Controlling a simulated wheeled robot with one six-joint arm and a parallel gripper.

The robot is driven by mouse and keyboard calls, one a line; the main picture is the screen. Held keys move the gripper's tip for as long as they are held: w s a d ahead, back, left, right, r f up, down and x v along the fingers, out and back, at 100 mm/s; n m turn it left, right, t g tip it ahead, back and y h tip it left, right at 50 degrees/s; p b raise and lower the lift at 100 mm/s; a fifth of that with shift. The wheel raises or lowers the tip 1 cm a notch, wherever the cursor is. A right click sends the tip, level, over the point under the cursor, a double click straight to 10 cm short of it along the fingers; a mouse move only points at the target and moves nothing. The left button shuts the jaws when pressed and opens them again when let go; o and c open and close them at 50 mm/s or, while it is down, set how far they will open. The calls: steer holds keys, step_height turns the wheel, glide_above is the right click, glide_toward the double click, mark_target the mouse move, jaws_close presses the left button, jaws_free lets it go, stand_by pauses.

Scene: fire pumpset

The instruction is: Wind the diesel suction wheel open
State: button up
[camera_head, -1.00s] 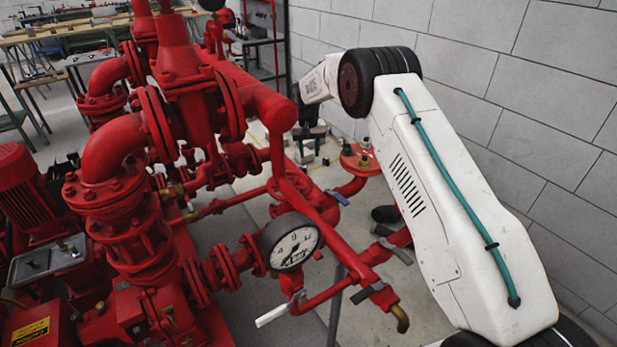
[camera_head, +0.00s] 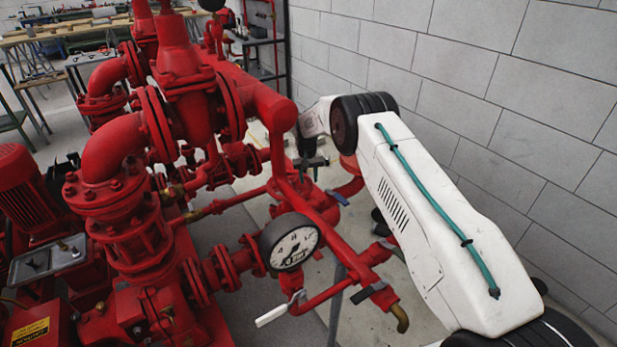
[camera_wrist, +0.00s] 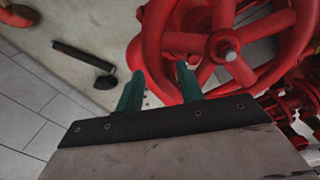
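My gripper (camera_wrist: 160,75) has two green fingers, spread apart and pointing toward the wheel's lower-left rim. A stretch of that rim shows between the fingers, with the right finger overlapping the wheel's inside. I cannot tell whether either finger touches it. I cannot make out the wheel there.
Red pumps and pipes (camera_head: 110,150) fill the left and middle. A pressure gauge (camera_head: 290,242) and a lever with a pale handle (camera_head: 273,315) stand in front. A grey block wall (camera_head: 480,80) is close on the right. A dark-handled object (camera_wrist: 82,62) lies left of the wheel.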

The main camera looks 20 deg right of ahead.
jaws_close()
